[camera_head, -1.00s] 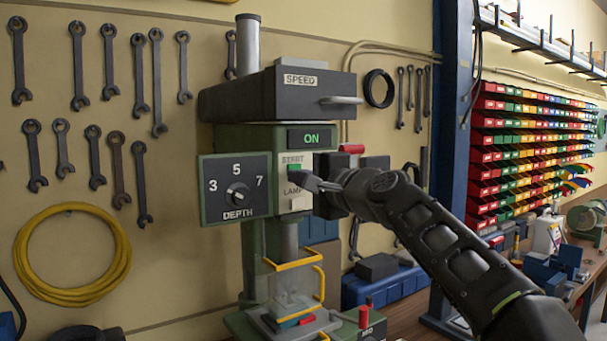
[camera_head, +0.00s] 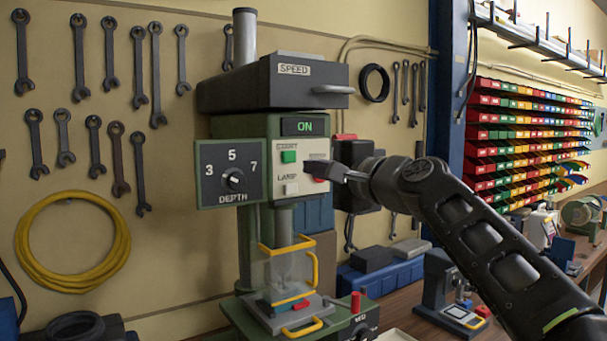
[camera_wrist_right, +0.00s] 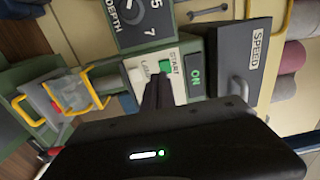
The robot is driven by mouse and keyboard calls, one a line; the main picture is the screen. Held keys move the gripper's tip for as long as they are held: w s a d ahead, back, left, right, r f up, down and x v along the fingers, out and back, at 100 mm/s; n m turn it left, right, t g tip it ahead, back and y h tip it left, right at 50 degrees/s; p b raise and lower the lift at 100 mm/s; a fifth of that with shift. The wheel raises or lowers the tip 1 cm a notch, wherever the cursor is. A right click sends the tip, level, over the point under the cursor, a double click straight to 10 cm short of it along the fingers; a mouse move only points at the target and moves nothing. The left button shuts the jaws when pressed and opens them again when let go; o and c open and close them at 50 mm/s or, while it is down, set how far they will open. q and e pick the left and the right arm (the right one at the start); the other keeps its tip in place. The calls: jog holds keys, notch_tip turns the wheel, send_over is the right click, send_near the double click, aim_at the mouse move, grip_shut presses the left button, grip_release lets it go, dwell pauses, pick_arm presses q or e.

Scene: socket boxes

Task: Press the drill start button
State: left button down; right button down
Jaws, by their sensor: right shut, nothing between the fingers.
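The drill's control panel (camera_head: 303,153) faces me, with a green start button (camera_head: 288,157) at its upper left. The start button also shows in the right wrist view (camera_wrist_right: 166,67). The display above it (camera_head: 304,126) reads "ON" in green. My right gripper (camera_head: 338,172) is shut and empty at the panel's right side, apart from the start button. It partly covers a red button (camera_head: 320,179) and its label. In the right wrist view its closed fingers (camera_wrist_right: 157,92) point toward the panel. My left gripper is not in view.
A lamp switch (camera_head: 291,188) sits below the start button, and a depth dial (camera_head: 233,179) stands to the left. A yellow-framed guard (camera_head: 288,262) encloses the drill's lower part. A blue box (camera_head: 384,284) is at right on the bench.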

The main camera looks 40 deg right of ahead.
jog(key=s+b, duration=0.1)
jog(key=s, duration=0.4)
jog(key=shift+s, duration=0.25)
jog(key=shift+s, duration=0.15)
